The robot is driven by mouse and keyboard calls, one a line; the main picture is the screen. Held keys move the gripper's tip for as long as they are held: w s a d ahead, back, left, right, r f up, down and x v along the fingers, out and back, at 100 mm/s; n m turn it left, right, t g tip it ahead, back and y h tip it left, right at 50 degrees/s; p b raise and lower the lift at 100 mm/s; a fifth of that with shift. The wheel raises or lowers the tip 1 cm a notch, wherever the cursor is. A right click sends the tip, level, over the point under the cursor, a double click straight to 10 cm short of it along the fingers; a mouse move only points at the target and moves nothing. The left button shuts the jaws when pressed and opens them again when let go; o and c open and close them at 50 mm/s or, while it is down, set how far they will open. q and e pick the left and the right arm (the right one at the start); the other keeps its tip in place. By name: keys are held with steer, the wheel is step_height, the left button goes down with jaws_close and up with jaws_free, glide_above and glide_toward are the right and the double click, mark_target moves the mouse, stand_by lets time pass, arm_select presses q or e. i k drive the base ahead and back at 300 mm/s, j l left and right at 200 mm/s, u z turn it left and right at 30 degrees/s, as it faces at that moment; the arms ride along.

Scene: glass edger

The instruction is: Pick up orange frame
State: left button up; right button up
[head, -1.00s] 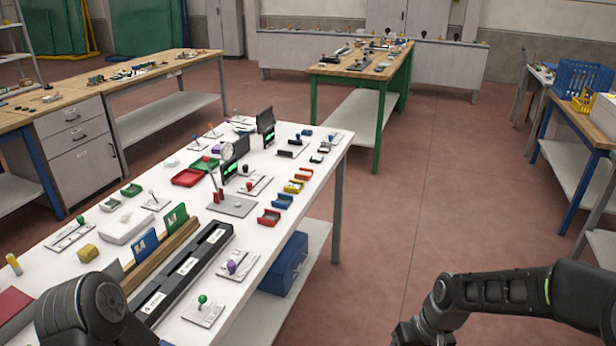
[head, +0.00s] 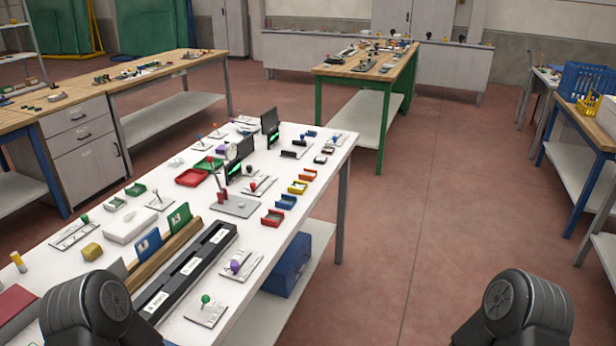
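I cannot clearly pick out an orange frame. Small open-sided coloured holders stand in a row along the right side of the white table: a red one (head: 272,218), a blue one (head: 286,202), a yellow one (head: 297,188) and a red or orange-red one (head: 307,175). They are too small to tell whether one is the orange frame. Only rounded dark parts of my two arms show at the bottom left and bottom right. Neither gripper is in view.
The white table (head: 225,290) is crowded with trays, small boards and a long black rack (head: 185,272). A blue box (head: 288,264) sits on its lower shelf. A green-legged bench (head: 383,87) stands behind. The red floor (head: 430,220) to the right is clear.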

mark_target(309, 175)
steer(key=i+l, duration=0.3)
steer(key=i+l+u, duration=0.1)
steer(key=i+l, duration=0.2)
steer(key=l, duration=0.15)
steer(key=i+l+u, duration=0.1)
steer(key=i+l, duration=0.5)
steer(key=l, duration=0.2)
steer(key=i+l+u, duration=0.1)
steer(key=i+l, duration=0.2)
steer(key=l, duration=0.15)
steer(key=i+l, duration=0.25)
steer(key=l, duration=0.15)
steer(key=i+l+u, duration=0.1)
steer(key=i+l, duration=0.15)
steer(key=l, duration=0.2)
